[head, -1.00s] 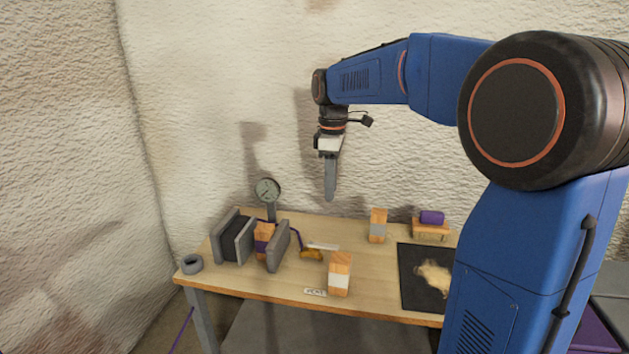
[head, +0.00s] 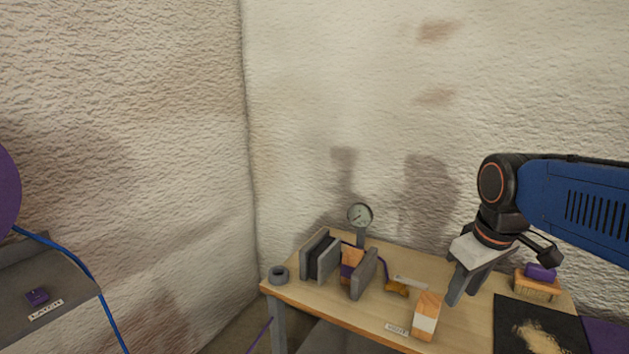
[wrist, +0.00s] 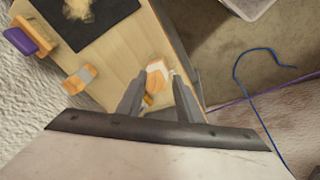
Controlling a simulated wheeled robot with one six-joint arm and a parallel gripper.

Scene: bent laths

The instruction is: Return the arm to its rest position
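My gripper (head: 463,298) hangs from the blue arm over the right part of the wooden bench in the head view. Its two grey fingers point down and stand apart. In the wrist view the gripper (wrist: 155,100) shows a clear gap between the fingers, with nothing held. A wooden block with a white band (head: 426,316) stands on the bench just left of the fingers in the picture; it also shows beyond the fingers in the wrist view (wrist: 157,70). A second block with a grey band (wrist: 79,79) shows in the wrist view; in the head view the gripper hides it.
The bench (head: 330,308) carries grey upright plates (head: 320,256), a dial gauge (head: 360,216), a grey ring (head: 278,275), a purple-topped brush (head: 537,283) and a black mat (head: 530,322). A grey surface (head: 70,290) with a blue cable (head: 92,275) lies left.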

